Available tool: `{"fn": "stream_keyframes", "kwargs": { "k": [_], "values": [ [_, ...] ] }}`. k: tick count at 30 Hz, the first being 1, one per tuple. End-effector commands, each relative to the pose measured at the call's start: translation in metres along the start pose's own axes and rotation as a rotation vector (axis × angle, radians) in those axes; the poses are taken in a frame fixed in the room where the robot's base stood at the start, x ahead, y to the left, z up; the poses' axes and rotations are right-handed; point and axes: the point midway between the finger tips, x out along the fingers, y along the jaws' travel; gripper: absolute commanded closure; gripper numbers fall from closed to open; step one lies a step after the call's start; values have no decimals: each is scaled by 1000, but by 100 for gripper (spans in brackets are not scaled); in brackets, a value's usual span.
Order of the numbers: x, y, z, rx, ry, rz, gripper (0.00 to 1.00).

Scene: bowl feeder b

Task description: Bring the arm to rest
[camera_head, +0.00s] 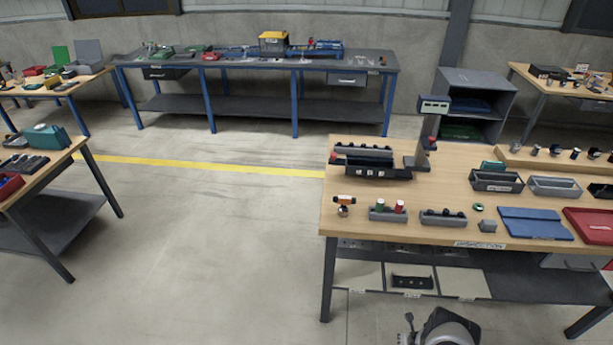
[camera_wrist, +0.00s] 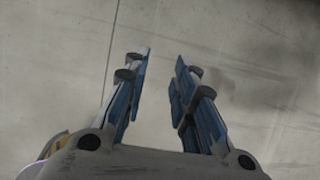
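My gripper (camera_wrist: 163,60) shows in the wrist view with its two fingers apart and nothing between them. Below it I see only bare grey floor. In the head view, part of my arm shows at the bottom edge, in front of the inspection table (camera_head: 455,245); the gripper fingers cannot be made out there.
The wooden inspection table at right holds grey bins (camera_head: 388,213), a blue folder-like mat (camera_head: 535,223) and a red tray (camera_head: 592,224). A blue-legged workbench (camera_head: 200,68) stands at the back. A wooden table (camera_head: 50,165) is at left. The middle floor is clear.

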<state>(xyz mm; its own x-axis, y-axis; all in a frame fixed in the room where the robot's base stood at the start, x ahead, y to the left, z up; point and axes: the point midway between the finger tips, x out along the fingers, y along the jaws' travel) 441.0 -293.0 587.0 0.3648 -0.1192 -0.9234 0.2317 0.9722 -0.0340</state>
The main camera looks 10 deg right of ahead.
Motion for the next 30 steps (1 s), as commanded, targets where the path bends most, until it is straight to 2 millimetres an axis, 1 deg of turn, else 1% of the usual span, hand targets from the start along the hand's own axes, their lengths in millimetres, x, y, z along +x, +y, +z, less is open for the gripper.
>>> {"fn": "stream_keyframes", "kwargs": {
  "k": [1, 5, 11, 14, 16, 17, 18, 20, 21, 23, 24, 26, 27, 28, 29, 30],
  "values": [
    [-5, -2, 23, -38, -24, 3, 75],
    [-18, 0, 60, -127, -60, 16, 75],
    [-46, 7, 126, -288, -126, 38, 75],
    [-68, 16, 167, -396, -169, 52, 75],
    [-90, 25, 201, -488, -206, 63, 75],
    [-102, 30, 218, -535, -225, 68, 75],
    [-119, 39, 239, -605, -250, 76, 75],
    [-148, 55, 270, -717, -289, 90, 75],
    [-169, 65, 289, -791, -314, 98, 75],
    [-199, 83, 311, -899, -348, 110, 75],
    [-220, 94, 325, -968, -370, 118, 75],
    [-252, 113, 341, -1076, -402, 127, 75],
    [-275, 126, 351, -1150, -423, 135, 75],
    [-292, 136, 357, -1207, -439, 138, 75],
    [-310, 146, 362, -1264, -454, 143, 75],
    [-333, 159, 366, -1340, -473, 148, 75]
  ]
}}
